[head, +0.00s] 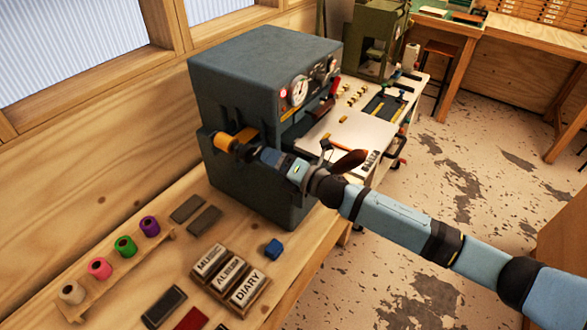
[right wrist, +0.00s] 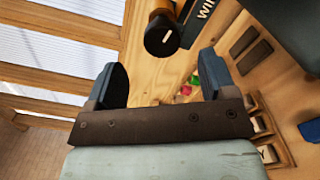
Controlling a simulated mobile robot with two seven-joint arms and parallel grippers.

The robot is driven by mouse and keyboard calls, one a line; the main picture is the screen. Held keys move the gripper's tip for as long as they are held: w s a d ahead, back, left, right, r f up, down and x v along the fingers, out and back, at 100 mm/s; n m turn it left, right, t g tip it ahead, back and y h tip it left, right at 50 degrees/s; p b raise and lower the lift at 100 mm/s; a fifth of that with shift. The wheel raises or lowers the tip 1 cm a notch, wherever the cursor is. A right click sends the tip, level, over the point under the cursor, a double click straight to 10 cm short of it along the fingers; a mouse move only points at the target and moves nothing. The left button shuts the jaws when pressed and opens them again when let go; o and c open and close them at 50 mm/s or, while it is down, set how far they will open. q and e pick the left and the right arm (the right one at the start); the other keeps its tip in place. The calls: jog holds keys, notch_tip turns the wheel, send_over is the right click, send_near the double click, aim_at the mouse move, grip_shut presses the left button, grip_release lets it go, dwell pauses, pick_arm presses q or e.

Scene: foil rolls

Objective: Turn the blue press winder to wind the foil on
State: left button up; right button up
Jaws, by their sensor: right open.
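The blue-grey press (head: 262,95) stands on the wooden bench in the head view. An orange foil roll (head: 224,142) sits on its left side. In the right wrist view, the winder's round black knob (right wrist: 162,36) with a white mark shows beside an orange part and a blue plate (right wrist: 203,14) with cut-off white lettering. My right gripper (right wrist: 163,72) is open and empty; the knob lies ahead of the gap between its fingers, seemingly apart from them. In the head view, my right gripper (head: 248,150) is close to the roll and partly hides the winder. My left gripper is not in view.
Coloured foil rolls (head: 125,247) stand on a wooden rack at the bench's left. Type blocks reading ALBUM and DIARY (head: 246,287), a small blue block (head: 273,249) and grey slabs (head: 187,208) lie in front of the press.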

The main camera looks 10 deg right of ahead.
jog(key=v, duration=0.5)
jog(key=shift+s+d+r+p, duration=0.25)
jog(key=shift+s+r+p, duration=0.05)
jog(key=shift+s, duration=0.05)
jog(key=shift+d, duration=0.15)
dwell(0.5)
